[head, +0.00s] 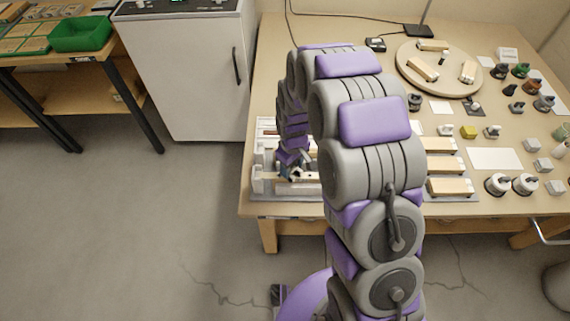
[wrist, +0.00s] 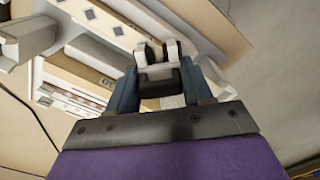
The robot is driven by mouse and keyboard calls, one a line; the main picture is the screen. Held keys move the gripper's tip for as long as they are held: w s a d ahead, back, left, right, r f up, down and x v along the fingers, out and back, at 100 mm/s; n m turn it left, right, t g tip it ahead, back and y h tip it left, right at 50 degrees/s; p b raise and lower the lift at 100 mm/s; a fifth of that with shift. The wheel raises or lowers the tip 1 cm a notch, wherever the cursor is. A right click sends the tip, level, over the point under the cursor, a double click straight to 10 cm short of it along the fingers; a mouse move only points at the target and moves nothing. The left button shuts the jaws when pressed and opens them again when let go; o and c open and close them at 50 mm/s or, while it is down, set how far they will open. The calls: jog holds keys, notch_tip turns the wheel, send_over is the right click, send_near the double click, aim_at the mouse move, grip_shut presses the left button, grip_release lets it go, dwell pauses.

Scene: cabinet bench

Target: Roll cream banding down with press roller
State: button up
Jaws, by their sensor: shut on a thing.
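In the wrist view my gripper (wrist: 160,95) is shut on the press roller (wrist: 157,57), a pale fork-shaped holder with a small roller between its arms. The roller end points away from my gripper, over or against a long pale board (wrist: 195,22); I cannot tell whether it touches. Which strip is the cream banding is not clear. In the head view my gripper (head: 294,174) is small, low over the white fixture (head: 262,180) at the bench's front left corner. My own arm hides much of the fixture and of the bench middle.
The bench (head: 350,30) holds a round turntable (head: 408,80) with pale blocks. Trays with pale boards (head: 450,187), white jars (head: 497,184) and several small knobs crowd its right side. A white cabinet (head: 190,75) stands left of it. A second bench with a green bin (head: 82,35) is far left.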

jog(key=shift+s+d+f+p, duration=0.1)
jog(key=shift+d+f+p, duration=0.1)
jog(key=shift+d, duration=0.75)
jog(key=shift+s+d+f+p, duration=0.1)
jog(key=shift+d+p, duration=0.05)
jog(key=shift+d, duration=0.8)
jog(key=shift+s+d+r, duration=0.1)
jog(key=shift+s+d, duration=0.05)
jog(key=shift+d, duration=0.6)
jog(key=shift+d+r+p, duration=0.15)
jog(key=shift+d+p, duration=0.7)
jog(key=shift+d, duration=1.95)
jog(key=shift+w+a+r+p, duration=0.1)
jog(key=shift+a+p, duration=0.15)
jog(key=shift+a, duration=0.95)
jog(key=shift+w+a+f+p, duration=0.1)
jog(key=shift+a+p, duration=0.1)
jog(key=shift+a, duration=0.95)
jog(key=shift+w+a+r+p, duration=0.1)
jog(key=shift+a+p, duration=0.15)
jog(key=shift+a, duration=0.95)
jog(key=shift+w+a+p, duration=0.1)
jog(key=shift+a+p, duration=0.5)
jog(key=shift+a, duration=3.05)
jog(key=shift+d+r+p, duration=0.1)
jog(key=shift+r+p, duration=0.8)
jog(key=shift+r, duration=2.05)
jog(key=shift+r, duration=0.1)
